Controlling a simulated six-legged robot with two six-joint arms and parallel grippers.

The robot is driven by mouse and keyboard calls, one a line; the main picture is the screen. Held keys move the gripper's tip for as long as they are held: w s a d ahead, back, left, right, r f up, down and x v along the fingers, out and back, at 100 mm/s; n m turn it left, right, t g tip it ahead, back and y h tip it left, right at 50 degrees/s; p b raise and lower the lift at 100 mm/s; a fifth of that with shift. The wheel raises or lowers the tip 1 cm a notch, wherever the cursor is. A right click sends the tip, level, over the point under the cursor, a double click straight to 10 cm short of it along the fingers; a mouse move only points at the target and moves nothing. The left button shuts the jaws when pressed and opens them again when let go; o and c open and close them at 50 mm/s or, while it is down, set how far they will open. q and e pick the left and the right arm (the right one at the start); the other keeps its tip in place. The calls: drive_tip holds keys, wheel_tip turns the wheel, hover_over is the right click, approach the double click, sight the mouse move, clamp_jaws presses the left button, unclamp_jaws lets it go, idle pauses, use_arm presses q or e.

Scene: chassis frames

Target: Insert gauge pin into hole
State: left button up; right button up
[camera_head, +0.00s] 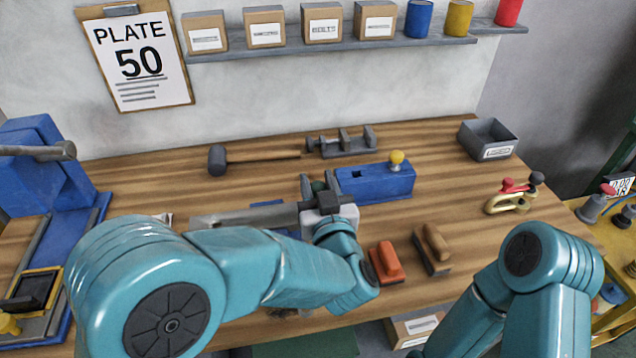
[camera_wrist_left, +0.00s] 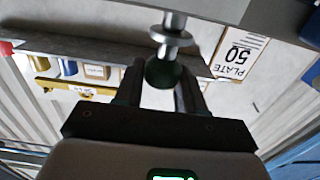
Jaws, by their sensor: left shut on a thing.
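My left gripper (camera_head: 312,182) is over the middle of the bench, just left of the blue block. In the left wrist view the gripper (camera_wrist_left: 160,80) is shut on a dark green ball knob (camera_wrist_left: 162,72). A steel shaft with a round flange (camera_wrist_left: 172,38) runs from the knob; this looks like the gauge pin. In the head view the arm and gripper hide most of it. The blue block (camera_head: 378,184) has a small dark opening on top and a yellow ball knob (camera_head: 397,158). I cannot tell which hole matches the pin. My right gripper is out of view.
A long grey bar (camera_head: 240,217) lies left of the gripper, partly hidden. A mallet (camera_head: 218,160) and a grey fixture (camera_head: 342,142) lie behind. Orange (camera_head: 386,262) and brown (camera_head: 434,248) handled blocks, a toggle clamp (camera_head: 512,198) and a grey bin (camera_head: 488,138) stand to the right.

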use_arm(q)
drive_tip(key=shift+f+b, duration=0.6)
drive_tip(key=shift+f, duration=0.1)
drive_tip(key=o, duration=1.2)
drive_tip(key=shift+s, duration=0.1)
